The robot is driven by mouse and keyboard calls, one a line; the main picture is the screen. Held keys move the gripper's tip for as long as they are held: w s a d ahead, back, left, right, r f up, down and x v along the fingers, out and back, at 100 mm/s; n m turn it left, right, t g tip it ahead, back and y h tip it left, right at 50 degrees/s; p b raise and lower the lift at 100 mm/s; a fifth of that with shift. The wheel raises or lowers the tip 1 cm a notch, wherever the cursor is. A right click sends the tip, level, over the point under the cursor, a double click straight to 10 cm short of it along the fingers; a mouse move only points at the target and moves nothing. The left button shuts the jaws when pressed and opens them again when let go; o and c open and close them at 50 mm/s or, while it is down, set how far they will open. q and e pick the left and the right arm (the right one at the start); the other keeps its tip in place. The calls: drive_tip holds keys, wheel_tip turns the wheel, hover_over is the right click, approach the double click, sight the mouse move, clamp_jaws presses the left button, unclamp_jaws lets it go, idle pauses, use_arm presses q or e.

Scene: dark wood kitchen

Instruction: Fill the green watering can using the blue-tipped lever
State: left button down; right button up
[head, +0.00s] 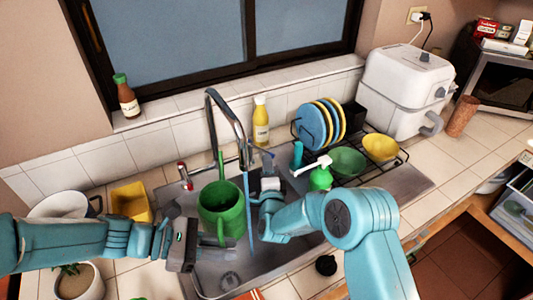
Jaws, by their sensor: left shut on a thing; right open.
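The green watering can (210,203) is upright at the sink, below the curved metal faucet (212,118). My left gripper (188,243) is at the can's lower left, shut on its green handle; the contact is partly hidden. A thin blue stream, apparently water (247,205), runs down from the faucet along the can's right side. It shows below the rim, seemingly outside the can. My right gripper (268,188) is open, right of the stream, near the lever with a bluish tip (268,158). Whether they touch is unclear. A red-tipped lever (182,170) stands to the left.
A yellow bottle (261,124) stands behind the sink. A green soap dispenser (320,178) and a rack with plates (312,127) and bowls (347,161) are to the right. A yellow box (131,200) and a potted plant (78,282) are left.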

sight(265, 150)
drive_tip(key=shift+w, duration=3.75)
clamp_jaws()
